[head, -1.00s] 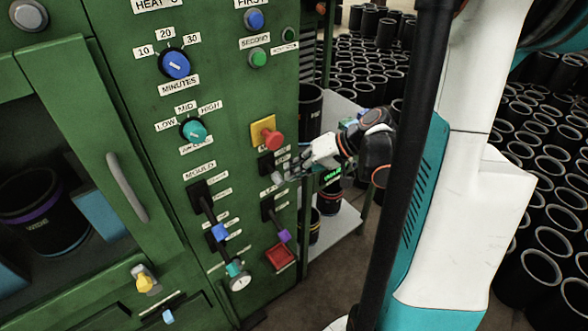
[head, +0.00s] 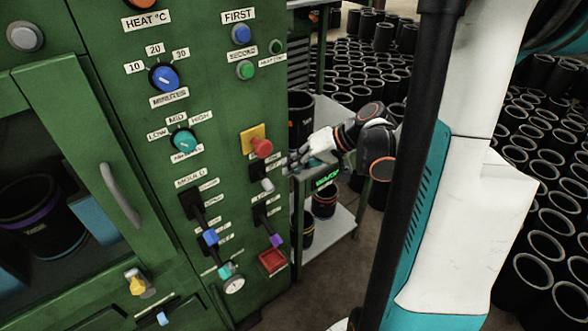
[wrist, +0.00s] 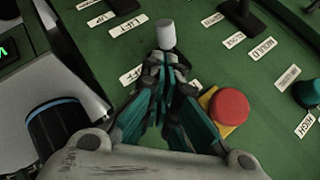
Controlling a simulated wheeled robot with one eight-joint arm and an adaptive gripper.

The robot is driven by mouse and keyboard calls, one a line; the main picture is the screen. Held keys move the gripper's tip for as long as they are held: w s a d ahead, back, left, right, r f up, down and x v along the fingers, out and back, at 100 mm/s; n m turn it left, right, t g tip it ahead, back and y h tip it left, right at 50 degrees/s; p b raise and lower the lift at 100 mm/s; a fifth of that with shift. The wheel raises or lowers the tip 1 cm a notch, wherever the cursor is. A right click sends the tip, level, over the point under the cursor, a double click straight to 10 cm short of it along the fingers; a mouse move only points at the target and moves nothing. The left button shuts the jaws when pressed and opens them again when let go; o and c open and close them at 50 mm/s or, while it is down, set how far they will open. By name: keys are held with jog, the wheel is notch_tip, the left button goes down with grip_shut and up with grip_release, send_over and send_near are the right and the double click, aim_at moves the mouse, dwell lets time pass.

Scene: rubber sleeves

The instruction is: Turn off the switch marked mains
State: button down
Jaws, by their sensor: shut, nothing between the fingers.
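A lever switch with a black base (head: 257,170) and a white-grey knob (head: 267,185) sits on the green panel, just below a red mushroom button (head: 262,147) on a yellow plate. Its lever points down. I cannot read "mains" on any label; those beside this switch are too small or partly covered. My gripper (head: 296,162) is shut and empty, right of the knob, with a visible gap in the head view. In the wrist view the white knob (wrist: 166,34) shows just beyond my fingertips (wrist: 166,62), which hide the switch base.
A lever with a purple knob (head: 276,241) and a red square (head: 272,261) lie below. A shelf (head: 332,230) with black sleeves stands right of the panel, near my arm.

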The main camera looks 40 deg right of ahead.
jog(key=s+d+r+p, duration=0.2)
jog(key=s+d, duration=0.4)
jog(key=s, duration=0.2)
jog(key=shift+s+r, duration=0.15)
jog(key=shift+r, duration=0.25)
jog(key=shift+a, duration=0.15)
